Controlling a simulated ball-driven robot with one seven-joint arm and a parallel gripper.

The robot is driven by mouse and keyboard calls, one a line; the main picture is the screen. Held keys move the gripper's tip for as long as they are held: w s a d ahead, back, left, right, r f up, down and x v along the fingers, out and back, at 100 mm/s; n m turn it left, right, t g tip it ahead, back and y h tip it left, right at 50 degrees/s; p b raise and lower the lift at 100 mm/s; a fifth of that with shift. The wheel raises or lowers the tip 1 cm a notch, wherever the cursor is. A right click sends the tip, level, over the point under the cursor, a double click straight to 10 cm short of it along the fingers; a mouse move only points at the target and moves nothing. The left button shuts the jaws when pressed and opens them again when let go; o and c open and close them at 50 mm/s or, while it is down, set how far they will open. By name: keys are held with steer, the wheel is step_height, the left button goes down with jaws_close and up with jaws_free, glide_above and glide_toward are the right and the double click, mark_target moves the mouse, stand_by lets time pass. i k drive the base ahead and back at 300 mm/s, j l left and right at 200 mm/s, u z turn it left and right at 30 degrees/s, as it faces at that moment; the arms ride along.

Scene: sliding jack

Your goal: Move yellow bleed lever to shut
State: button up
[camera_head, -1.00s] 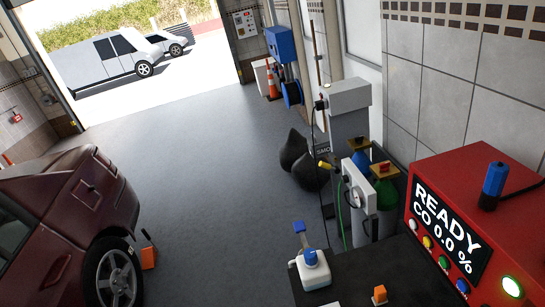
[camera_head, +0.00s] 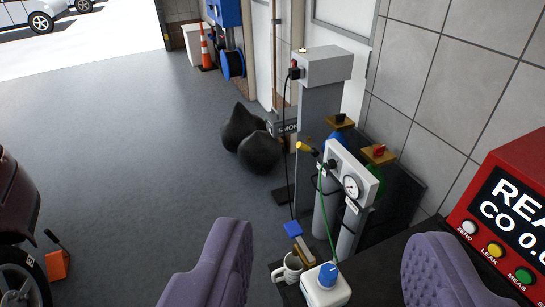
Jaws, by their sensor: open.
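A small yellow handle with a dark end (camera_head: 307,148) sticks out at the upper left of the white gauge panel (camera_head: 338,161). It looks like the yellow bleed lever, but its label is too small to read. The panel has a round dial (camera_head: 351,187) and stands above grey cylinders (camera_head: 327,205). My gripper (camera_head: 330,235) shows as two purple ridged fingers, wide apart and empty. The fingers are at the bottom of the picture, below the panel and apart from the yellow handle.
A red analyser (camera_head: 500,210) stands right. Black bags (camera_head: 262,152) lie behind. Open floor (camera_head: 120,150) is on the left.

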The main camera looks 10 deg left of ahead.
mark_target(301, 145)
steer(key=z, duration=0.3)
steer(key=i+j+z, duration=0.35)
steer(key=j+z, duration=0.2)
steer(key=i+j+z, duration=0.1)
steer(key=j+z, duration=0.15)
steer(key=j, duration=0.2)
steer(key=i+j, duration=0.15)
steer(key=j, duration=0.45)
steer(key=i+j+z, duration=0.15)
steer(key=j, duration=0.4)
steer(key=i+j, duration=0.1)
steer(key=j, duration=0.5)
steer(key=i+j+z, duration=0.15)
steer(key=j, duration=1.05)
steer(key=i+j, duration=0.2)
steer(key=j, duration=0.15)
steer(key=i+j, duration=0.2)
steer(key=j, duration=0.2)
steer(key=i+j, duration=0.2)
steer(key=j, duration=0.15)
steer(key=z, duration=0.05)
